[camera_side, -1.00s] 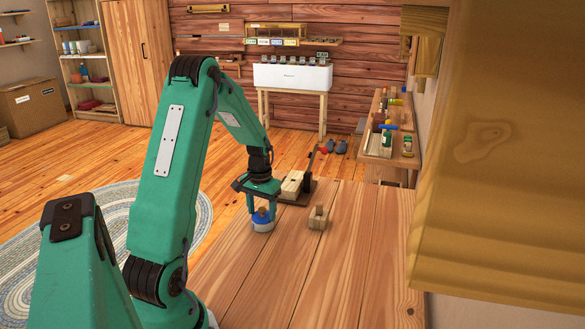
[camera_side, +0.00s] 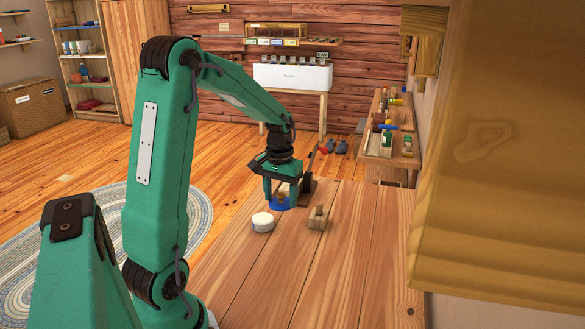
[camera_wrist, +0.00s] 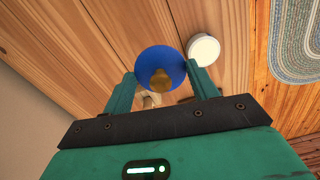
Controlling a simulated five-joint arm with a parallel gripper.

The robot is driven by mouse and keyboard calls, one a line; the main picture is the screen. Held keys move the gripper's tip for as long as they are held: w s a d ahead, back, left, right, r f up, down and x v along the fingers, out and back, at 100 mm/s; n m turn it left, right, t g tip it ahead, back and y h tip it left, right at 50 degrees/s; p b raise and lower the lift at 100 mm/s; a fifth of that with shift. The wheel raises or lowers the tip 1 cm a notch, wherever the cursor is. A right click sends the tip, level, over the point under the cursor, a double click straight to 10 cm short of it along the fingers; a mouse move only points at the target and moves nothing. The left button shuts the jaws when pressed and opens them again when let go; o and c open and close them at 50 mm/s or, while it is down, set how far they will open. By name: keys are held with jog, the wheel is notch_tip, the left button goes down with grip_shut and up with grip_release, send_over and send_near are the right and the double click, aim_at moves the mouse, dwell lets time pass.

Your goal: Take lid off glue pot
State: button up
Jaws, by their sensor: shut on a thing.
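My gripper (camera_side: 281,197) is shut on the blue lid (camera_side: 279,206) by its tan knob and holds it above the table. In the wrist view, the lid (camera_wrist: 152,61) is a round blue disc with the knob (camera_wrist: 160,82) between my fingers (camera_wrist: 161,80). The white glue pot (camera_side: 263,222) stands upright on the table, just left of and below the lid in the side view, apart from it. In the wrist view the pot (camera_wrist: 204,49) is to the right of the lid. Its top looks plain white; I cannot make out the inside.
A small wooden block with a peg (camera_side: 318,219) sits on the wooden table (camera_side: 350,260), right of the lid. The table's front and right are clear.

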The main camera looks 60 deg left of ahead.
jog(key=shift+w+d+r, duration=0.15)
jog(key=shift+d+r, duration=0.25)
jog(key=shift+d, duration=0.25)
jog(key=shift+w+d+r, duration=0.15)
jog(key=shift+d+r, duration=0.25)
jog(key=shift+d, duration=0.2)
jog(key=shift+d, duration=0.1)
jog(key=w+d+f, duration=0.2)
jog(key=d+f, duration=0.1)
jog(key=d, duration=1.2)
jog(key=shift+a, duration=0.15)
send_over(305, 249)
notch_tip(305, 249, down, 7)
jog(key=shift+f, duration=2)
jog(key=shift+f, duration=0.15)
